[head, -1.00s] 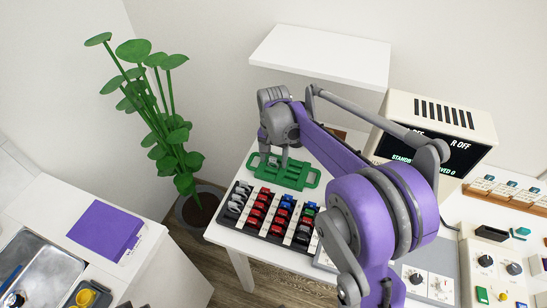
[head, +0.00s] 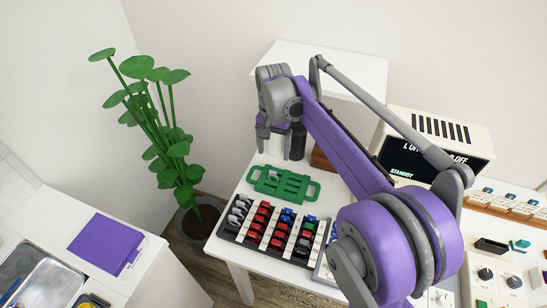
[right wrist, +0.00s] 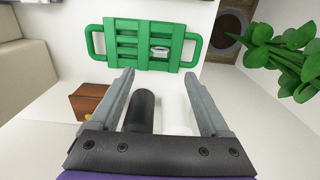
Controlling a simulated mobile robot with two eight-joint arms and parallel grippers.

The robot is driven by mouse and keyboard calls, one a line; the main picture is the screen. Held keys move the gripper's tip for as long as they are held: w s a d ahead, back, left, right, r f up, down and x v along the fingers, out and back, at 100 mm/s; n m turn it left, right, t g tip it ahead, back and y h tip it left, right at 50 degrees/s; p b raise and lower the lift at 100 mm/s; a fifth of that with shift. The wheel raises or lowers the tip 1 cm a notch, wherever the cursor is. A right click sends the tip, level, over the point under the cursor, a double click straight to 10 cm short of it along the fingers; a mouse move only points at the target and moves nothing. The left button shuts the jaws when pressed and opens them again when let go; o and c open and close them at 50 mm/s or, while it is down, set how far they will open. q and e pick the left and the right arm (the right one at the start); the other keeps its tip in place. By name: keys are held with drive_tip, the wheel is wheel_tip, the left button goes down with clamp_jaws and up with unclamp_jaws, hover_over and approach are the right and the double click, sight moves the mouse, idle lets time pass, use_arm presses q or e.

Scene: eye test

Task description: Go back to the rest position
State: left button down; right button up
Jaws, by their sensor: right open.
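My right gripper (head: 275,147) is open, its fingers pointing down, above and behind the green tray (head: 306,198) in the head view. Nothing is between its fingertips (right wrist: 158,78) in the right wrist view. The green tray (right wrist: 190,47) shows beyond them there, with a small grey piece (right wrist: 160,52) in it. My right arm reaches across the head view from the lower right. My left gripper is in neither view.
A black cylinder (right wrist: 143,108) and a white cylinder (right wrist: 176,115) stand near the gripper. A brown box (right wrist: 88,100) is close by. A rack of coloured parts (head: 278,233), a display box (head: 437,145) and a potted plant (head: 163,125) stand around.

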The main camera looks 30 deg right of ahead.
drive_tip(key=shift+r, duration=0.3)
drive_tip(key=shift+s, duration=0.1)
drive_tip(key=s+a+f+n+t+p, duration=0.1)
drive_tip(key=s+a+n, duration=0.2)
drive_tip(key=s, duration=0.4)
drive_tip(key=s+a+f+n+t+p, duration=0.1)
drive_tip(key=s+a+n+t+p, duration=0.1)
drive_tip(key=s, duration=0.4)
drive_tip(key=s+a+f+n+t+p, duration=0.1)
drive_tip(key=s+a+n+t+p, duration=0.1)
drive_tip(key=s+a+n, duration=0.2)
drive_tip(key=shift+s+a+n, duration=0.15)
drive_tip(key=shift+s+a, duration=0.2)
drive_tip(key=shift+s, duration=0.55)
drive_tip(key=shift+s+a+n, duration=0.15)
drive_tip(key=shift+s+a, duration=0.15)
drive_tip(key=shift+s, duration=0.6)
drive_tip(key=shift+s+a+f, duration=0.15)
drive_tip(key=shift+s+f, duration=0.2)
